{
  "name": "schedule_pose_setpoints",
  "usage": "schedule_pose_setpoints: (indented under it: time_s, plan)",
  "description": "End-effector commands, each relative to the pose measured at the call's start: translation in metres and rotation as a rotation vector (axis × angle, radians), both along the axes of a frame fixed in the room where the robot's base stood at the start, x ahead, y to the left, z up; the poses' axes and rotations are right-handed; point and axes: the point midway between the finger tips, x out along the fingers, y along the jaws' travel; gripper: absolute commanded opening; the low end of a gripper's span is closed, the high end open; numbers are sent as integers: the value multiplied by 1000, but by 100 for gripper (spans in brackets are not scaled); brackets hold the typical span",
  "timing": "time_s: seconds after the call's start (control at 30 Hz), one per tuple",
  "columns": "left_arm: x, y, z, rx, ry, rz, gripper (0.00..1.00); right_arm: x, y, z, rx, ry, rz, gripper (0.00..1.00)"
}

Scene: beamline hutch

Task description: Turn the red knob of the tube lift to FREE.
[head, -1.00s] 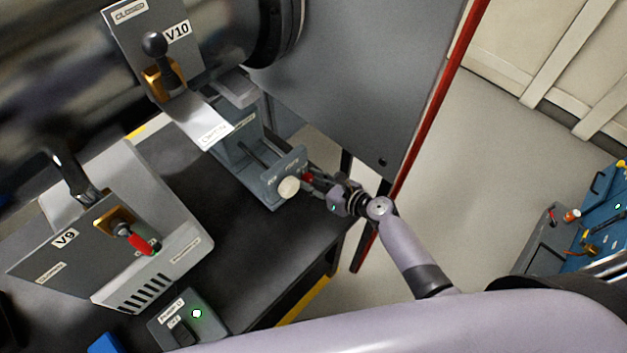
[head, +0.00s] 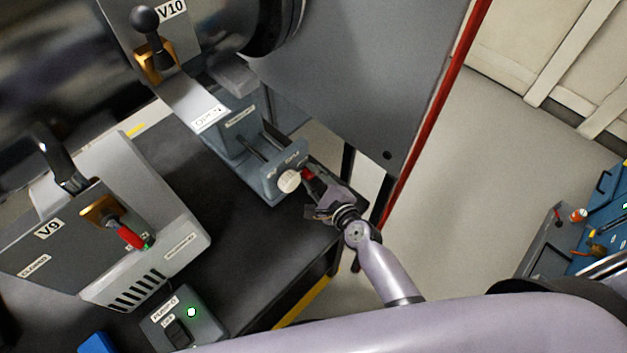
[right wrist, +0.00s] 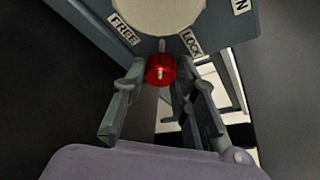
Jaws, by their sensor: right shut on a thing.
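The tube lift (head: 262,180) is a grey-blue unit on the dark bench, with a round pale disc (head: 289,181) on its end plate. The red knob (head: 307,174) sits beside the disc. In the right wrist view the red knob (right wrist: 160,69) is on a short pin below the disc, between the FREE label (right wrist: 122,29) and the LOCK label (right wrist: 192,42), closer to LOCK. My right gripper (head: 313,181) is shut on the red knob, one finger on each side; its fingers show in the right wrist view (right wrist: 158,72). My left gripper is out of view.
Valve box V9 (head: 165,235) with a red-handled lever stands left on the bench. Valve V10 (head: 150,40) is above the lift. A pump box (head: 183,322) with a green light is in front. A grey panel with a red edge (head: 440,110) rises behind my right wrist.

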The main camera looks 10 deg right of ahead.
Motion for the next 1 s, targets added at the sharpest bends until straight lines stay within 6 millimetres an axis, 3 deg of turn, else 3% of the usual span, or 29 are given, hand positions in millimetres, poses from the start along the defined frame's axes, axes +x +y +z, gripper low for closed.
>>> schedule_pose_setpoints:
  time_s: [0.1,0.5,1.0]
  plan:
    - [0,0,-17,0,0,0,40,-1,1,-6,-93,-62,1,0]
    - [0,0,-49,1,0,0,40,-1,2,-6,-367,-243,1,0]
    - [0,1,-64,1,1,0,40,-1,2,-5,-511,-337,3,0]
